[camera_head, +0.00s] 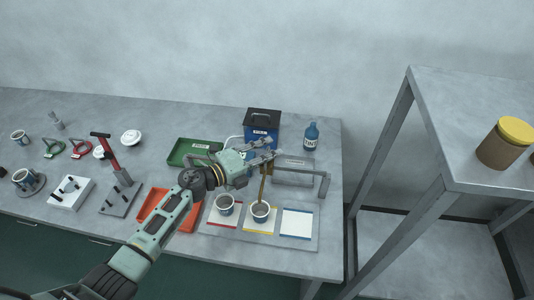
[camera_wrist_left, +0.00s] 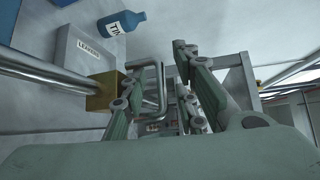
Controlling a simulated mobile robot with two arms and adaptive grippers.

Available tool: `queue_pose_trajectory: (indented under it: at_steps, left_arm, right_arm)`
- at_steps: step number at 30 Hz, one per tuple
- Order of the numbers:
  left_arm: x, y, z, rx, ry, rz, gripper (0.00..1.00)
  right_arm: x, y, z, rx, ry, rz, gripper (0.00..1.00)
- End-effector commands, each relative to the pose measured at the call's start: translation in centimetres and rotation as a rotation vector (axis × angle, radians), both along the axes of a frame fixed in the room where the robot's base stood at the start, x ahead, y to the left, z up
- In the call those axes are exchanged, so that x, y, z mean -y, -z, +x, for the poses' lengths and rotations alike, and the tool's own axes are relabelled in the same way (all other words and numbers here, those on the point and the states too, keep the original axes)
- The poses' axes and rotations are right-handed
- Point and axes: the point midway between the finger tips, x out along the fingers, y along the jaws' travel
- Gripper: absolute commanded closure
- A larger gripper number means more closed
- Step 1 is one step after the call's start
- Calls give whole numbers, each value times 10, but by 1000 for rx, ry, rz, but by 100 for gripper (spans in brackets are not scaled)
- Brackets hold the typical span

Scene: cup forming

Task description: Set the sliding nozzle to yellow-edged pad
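The brass sliding nozzle (camera_head: 263,184) hangs down from the rail and, in the head view, lines up with the cup (camera_head: 260,211) on the yellow-edged pad (camera_head: 258,228). In the left wrist view the nozzle's brass block (camera_wrist_left: 103,91) sits on the metal rail (camera_wrist_left: 45,72), beside the outer side of one finger. My left gripper (camera_head: 275,148) is above and behind the nozzle. Whether the finger touches the block cannot be told. My right gripper is not in view.
A red-edged pad with a cup (camera_head: 225,204) lies left; a bare blue-edged pad (camera_head: 297,222) lies right. Behind stand a grey labelled box (camera_head: 292,176), a blue bottle (camera_head: 311,136) and a blue box (camera_head: 261,131). Orange (camera_head: 160,204) and green (camera_head: 187,152) trays are left.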

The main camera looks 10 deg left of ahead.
Motion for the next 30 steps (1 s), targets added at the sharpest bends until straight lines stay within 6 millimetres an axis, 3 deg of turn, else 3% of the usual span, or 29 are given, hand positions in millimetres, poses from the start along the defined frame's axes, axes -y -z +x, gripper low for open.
queue_pose_trajectory:
  at_steps: [5,19,30]
  left_arm:
    - [-11,-1,-9,0,-1,1,72]
    - [-75,-13,-72,-3,-1,2,72]
    - [-86,-16,-82,-1,0,0,72]
  right_arm:
    - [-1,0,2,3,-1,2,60]
    - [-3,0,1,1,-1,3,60]
    - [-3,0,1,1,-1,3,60]
